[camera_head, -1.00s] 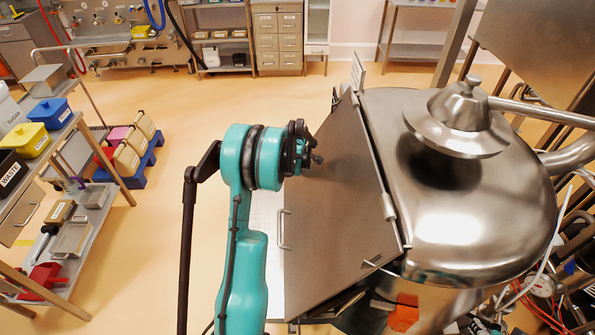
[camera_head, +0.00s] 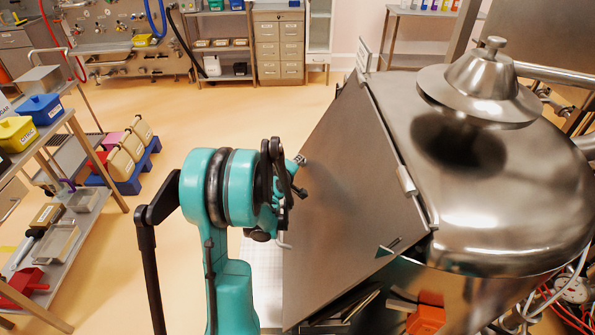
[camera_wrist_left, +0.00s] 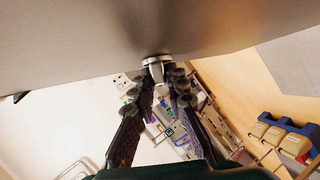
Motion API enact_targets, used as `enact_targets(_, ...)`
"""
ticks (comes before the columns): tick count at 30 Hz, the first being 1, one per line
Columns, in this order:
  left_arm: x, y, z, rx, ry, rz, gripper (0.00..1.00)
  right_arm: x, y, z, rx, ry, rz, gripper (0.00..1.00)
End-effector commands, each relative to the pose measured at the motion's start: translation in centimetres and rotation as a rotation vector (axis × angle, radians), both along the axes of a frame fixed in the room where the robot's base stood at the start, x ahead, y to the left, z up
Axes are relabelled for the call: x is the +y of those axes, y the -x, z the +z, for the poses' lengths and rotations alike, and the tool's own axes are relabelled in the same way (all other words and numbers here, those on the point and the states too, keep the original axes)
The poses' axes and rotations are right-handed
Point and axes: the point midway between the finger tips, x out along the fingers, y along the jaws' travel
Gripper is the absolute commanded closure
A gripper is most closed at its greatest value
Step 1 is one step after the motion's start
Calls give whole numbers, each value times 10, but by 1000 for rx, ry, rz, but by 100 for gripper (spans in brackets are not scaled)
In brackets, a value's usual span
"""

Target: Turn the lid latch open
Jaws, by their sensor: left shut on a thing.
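The hopper lid (camera_head: 345,190) is a flat, sloping grey metal panel on the front of the rounded steel hopper (camera_head: 480,215). My left gripper (camera_head: 290,185) is at the lid's left edge in the head view, mostly seen from behind. In the left wrist view my left gripper's fingers (camera_wrist_left: 164,85) are shut on a short round metal knob (camera_wrist_left: 156,62) below the lid panel (camera_wrist_left: 120,30); it looks like the lid latch. The fingers hide part of it, so its turn angle cannot be told. My right gripper is not in view.
A small metal rod (camera_head: 393,247) shows at the lid's lower right corner. A shelf rack (camera_head: 55,220) with bins stands at the left. A blue pallet (camera_head: 140,172) with beige containers is on the floor. Open floor lies between the rack and my arm.

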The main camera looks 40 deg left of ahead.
Motion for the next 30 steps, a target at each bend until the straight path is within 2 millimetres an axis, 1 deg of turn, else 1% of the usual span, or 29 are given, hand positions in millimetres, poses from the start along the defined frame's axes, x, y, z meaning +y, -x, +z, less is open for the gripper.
enact_targets(1, 0, 1, -7, -20, -15, -15, 100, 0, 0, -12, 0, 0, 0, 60)
enact_targets(9, 0, 1, -7, -109, -92, -80, 100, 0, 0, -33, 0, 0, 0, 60)
enact_targets(16, 0, 2, -5, -142, -123, -105, 100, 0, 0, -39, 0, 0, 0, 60)
enact_targets(29, -1, 1, -4, -146, -129, -112, 100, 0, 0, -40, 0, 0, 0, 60)
enact_targets(30, -1, 1, -5, -146, -129, -112, 84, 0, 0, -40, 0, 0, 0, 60)
